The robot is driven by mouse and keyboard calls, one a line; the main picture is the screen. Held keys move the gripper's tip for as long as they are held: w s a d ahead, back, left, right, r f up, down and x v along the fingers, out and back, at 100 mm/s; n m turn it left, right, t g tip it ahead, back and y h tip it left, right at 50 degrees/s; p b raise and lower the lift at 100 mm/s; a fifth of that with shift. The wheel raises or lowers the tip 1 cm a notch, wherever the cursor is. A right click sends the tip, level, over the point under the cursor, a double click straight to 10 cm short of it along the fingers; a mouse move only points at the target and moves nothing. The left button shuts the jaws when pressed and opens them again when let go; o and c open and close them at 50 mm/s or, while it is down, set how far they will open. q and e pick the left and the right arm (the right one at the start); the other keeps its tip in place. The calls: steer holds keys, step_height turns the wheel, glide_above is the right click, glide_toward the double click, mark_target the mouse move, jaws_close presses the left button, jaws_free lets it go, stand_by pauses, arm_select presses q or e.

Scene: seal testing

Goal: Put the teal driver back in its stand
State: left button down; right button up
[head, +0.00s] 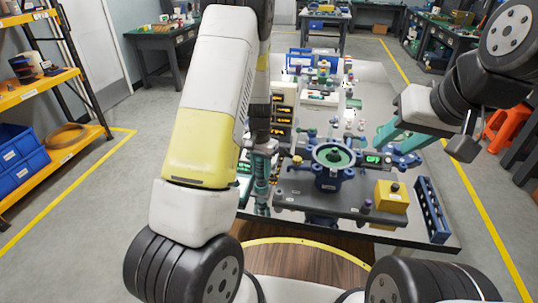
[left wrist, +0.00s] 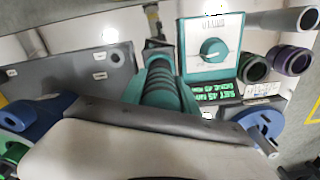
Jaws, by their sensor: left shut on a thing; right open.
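My left gripper (head: 260,134) is shut on the teal driver (head: 262,168), near the left side of the bench. The driver hangs roughly upright below it. The driver's ribbed teal body also shows in the left wrist view (left wrist: 160,85), in front of the palm. Its lower tip is hard to make out. My right gripper (head: 462,132) is open, raised over the right side of the bench. I cannot make out the driver's stand with certainty.
A blue fixture with a green ring (head: 334,156) stands mid-bench. A yellow block (head: 391,196) and blue rack (head: 433,208) are to its right. In the left wrist view, a teal-framed box with a knob (left wrist: 209,50) stands beside the driver.

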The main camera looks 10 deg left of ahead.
arm_select(q)
steer(key=shift+f, duration=0.15)
stand_by(0.4)
steer(key=c, duration=0.8)
jaws_free()
steer(key=shift+c, duration=0.2)
steer(key=shift+r, duration=4.5)
